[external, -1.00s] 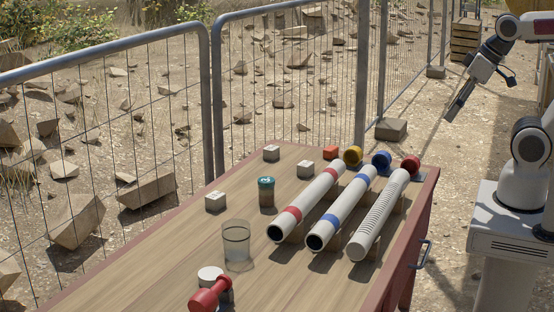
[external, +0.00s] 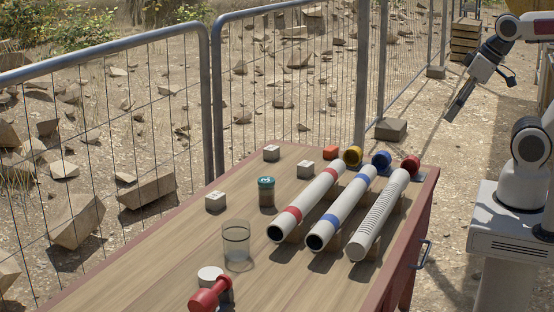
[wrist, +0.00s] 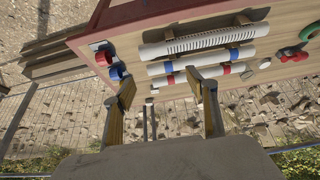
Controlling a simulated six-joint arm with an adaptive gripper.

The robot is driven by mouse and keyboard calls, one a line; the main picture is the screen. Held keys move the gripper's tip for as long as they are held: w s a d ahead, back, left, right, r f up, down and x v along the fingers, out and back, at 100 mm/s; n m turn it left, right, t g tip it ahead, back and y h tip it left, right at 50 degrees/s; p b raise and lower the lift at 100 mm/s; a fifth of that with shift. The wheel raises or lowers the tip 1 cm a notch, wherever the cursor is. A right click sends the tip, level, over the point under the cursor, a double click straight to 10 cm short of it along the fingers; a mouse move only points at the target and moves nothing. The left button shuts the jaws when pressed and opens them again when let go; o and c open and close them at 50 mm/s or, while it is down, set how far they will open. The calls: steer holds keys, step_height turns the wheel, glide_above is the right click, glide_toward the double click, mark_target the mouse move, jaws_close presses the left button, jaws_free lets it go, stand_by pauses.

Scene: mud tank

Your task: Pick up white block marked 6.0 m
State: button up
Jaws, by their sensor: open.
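Three small white blocks stand apart on the wooden table. One is at the back (external: 271,153), one is close to the tubes (external: 306,169), and one is farther forward on the left (external: 215,201). Each has a dark mark on top, too small to read, so I cannot tell which says 6.0 m. My gripper (external: 461,102) hangs in the air beyond the table's right side, well away from the blocks. In the wrist view my gripper (wrist: 160,80) has its two fingers spread with nothing held between them.
Three long tubes, red-banded (external: 308,204), blue-banded (external: 343,207) and ribbed white (external: 380,214), lie on supports at the right. Nearby are an orange block (external: 331,152), a teal-lidded jar (external: 266,192), a clear glass (external: 236,243) and a red tool (external: 208,296). A wire fence (external: 290,90) runs behind.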

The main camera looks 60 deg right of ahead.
steer(key=shift+w, duration=0.1)
stand_by(0.5)
steer(key=m+h, duration=0.1)
steer(key=m, duration=0.1)
glide_above(305, 162)
steer(key=s, duration=0.4)
steer(key=shift+t, duration=0.4)
steer(key=shift+a+f, duration=0.2)
steer(key=shift+f, duration=5)
steer(key=shift+a+f, duration=0.15)
steer(key=shift+f, duration=5.05)
steer(key=shift+f, duration=0.1)
steer(key=shift+x, duration=1.2)
